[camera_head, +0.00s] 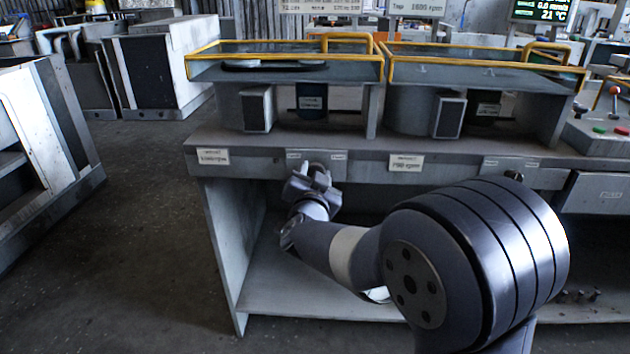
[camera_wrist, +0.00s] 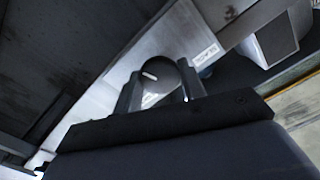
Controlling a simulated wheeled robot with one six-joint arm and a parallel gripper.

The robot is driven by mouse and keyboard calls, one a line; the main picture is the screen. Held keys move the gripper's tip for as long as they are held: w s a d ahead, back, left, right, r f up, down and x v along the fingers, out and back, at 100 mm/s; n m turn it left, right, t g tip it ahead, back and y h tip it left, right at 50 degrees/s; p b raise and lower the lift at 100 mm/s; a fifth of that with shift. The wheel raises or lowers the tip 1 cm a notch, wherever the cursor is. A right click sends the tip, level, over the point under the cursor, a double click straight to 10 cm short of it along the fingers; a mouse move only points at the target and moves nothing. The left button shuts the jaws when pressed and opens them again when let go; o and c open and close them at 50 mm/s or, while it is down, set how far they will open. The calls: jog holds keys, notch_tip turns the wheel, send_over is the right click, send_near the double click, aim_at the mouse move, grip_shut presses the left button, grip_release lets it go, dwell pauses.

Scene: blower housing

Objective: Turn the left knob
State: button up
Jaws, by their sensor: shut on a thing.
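The left knob (camera_wrist: 157,76) is round and dark with a pale pointer mark, in the middle of the wrist view. It sits on the light grey front panel of the bench. My gripper (camera_wrist: 160,92) has one finger on each side of the knob and is shut on it. In the head view my gripper (camera_head: 318,175) is at the bench's front panel, below the left housing. There the knob is hidden behind my gripper and wrist. The pointer mark looks slanted in the tilted wrist view.
Small labels (camera_head: 213,157) line the bench front, with another knob (camera_head: 513,175) farther right. Two yellow-railed glass covers (camera_head: 285,62) stand above the bench top. A lower shelf (camera_head: 300,295) lies under the arm. Open floor (camera_head: 130,240) is to the left.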

jog(key=shift+m, duration=0.4)
jog(key=o, duration=1)
jog(key=shift+c, duration=0.2)
jog(key=shift+s, duration=0.1)
jog(key=s+p, duration=0.1)
jog(key=s, duration=0.9)
jog(key=shift+s+a, duration=0.15)
jog(key=shift+s, duration=0.2)
